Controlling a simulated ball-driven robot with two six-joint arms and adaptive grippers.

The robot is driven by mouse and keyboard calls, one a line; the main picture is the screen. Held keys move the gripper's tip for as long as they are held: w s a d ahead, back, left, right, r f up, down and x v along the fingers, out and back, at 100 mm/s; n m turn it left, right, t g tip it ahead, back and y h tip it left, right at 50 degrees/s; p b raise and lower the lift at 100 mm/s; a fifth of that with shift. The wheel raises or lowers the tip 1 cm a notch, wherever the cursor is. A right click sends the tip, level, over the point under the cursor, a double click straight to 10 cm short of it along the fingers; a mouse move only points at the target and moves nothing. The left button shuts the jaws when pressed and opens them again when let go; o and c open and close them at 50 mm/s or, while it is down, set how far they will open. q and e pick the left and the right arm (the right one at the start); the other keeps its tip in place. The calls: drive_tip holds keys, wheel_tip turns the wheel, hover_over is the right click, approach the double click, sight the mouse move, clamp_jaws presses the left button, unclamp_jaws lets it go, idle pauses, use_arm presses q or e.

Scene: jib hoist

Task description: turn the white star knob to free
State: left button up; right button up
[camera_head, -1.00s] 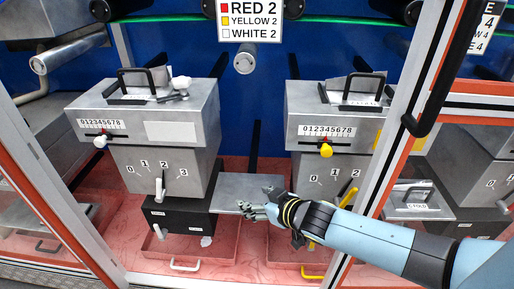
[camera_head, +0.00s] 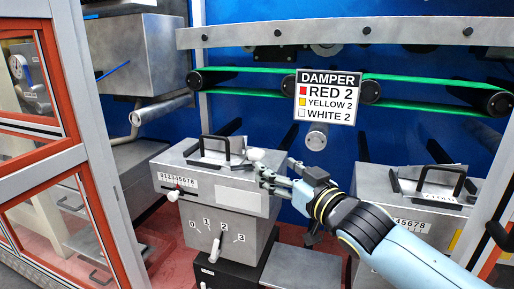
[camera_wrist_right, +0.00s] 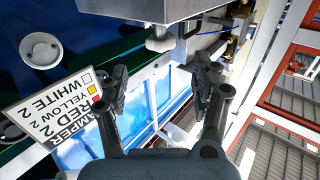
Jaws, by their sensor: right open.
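The white star knob (camera_head: 255,155) sits at the top right edge of the left grey metal box (camera_head: 212,172). In the right wrist view the knob (camera_wrist_right: 160,43) shows as a pale round form just beyond the fingertips, between them. My right gripper (camera_head: 276,172) reaches in from the right, its fingers apart beside the knob. It also shows in the right wrist view (camera_wrist_right: 157,78), open with nothing between the fingers. The gripper appears close to the knob, but I cannot tell whether a finger touches it. My left gripper is not in view.
A second grey box (camera_head: 400,200) stands right. A damper sign (camera_head: 328,97) hangs behind, with a pipe end (camera_head: 317,137) below it. A red-framed glass panel (camera_head: 65,235) is at left.

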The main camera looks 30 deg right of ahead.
sight(260, 157)
drive_tip(key=w+p, duration=0.1)
drive_tip(key=p, duration=0.1)
drive_tip(key=w+r+p, duration=0.1)
drive_tip(key=w+p, duration=0.1)
drive_tip(key=shift+w+a, duration=0.1)
drive_tip(key=shift+w, duration=0.2)
drive_tip(key=w, duration=0.2)
drive_tip(key=w+f, duration=0.1)
drive_tip(key=w, duration=0.1)
drive_tip(key=shift+w+a+p, duration=0.1)
drive_tip(key=shift+w+p, duration=0.1)
drive_tip(key=shift+p, duration=0.15)
drive_tip(key=shift+w, duration=0.7)
drive_tip(key=shift+c, duration=0.5)
